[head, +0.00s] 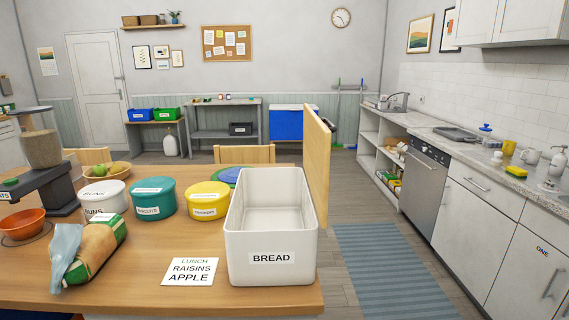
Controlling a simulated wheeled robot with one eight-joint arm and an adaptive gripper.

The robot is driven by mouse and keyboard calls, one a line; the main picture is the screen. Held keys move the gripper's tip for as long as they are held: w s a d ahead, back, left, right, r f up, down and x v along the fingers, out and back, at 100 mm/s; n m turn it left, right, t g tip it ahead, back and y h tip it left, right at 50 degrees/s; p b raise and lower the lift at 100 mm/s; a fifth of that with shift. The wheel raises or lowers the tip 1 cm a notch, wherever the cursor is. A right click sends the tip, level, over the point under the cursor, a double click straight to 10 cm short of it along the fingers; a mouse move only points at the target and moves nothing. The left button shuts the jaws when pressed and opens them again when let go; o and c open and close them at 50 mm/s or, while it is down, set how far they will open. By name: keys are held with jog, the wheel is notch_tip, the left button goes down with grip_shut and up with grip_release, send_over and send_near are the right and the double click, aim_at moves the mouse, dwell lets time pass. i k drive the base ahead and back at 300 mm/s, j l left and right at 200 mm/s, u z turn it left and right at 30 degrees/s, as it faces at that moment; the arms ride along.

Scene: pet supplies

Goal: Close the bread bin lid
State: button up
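The bread bin (268,258) is a white rectangular box labelled BREAD, standing near the right end of the wooden table. Its top is open and the inside looks empty. The wooden lid (317,160) stands upright along the bin's right side, well above the rim. The lid is seen nearly edge-on, and the join to the bin is hidden. My gripper is not in view.
Left of the bin on the table (140,290) are a lunch note (190,271), a bread bag (95,250), and yellow (208,201), teal (153,198) and white (103,203) tubs. A chair (244,154) stands behind. Open floor with a striped rug (385,270) lies right.

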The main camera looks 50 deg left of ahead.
aim_at(318, 137)
jog(key=i+u, duration=0.15)
jog(key=u, duration=0.25)
jog(key=i+u, duration=0.15)
jog(key=u, duration=0.3)
jog(key=i+l+u, duration=0.15)
jog(key=u, duration=0.25)
jog(key=i+l+u, duration=0.1)
jog(key=u, duration=0.3)
jog(key=i+l+u, duration=0.1)
jog(key=u, duration=0.3)
jog(key=i+l+u, duration=0.15)
jog(key=l+u, duration=0.2)
jog(key=i+l+u, duration=0.15)
jog(key=u, duration=0.2)
jog(key=l, duration=0.1)
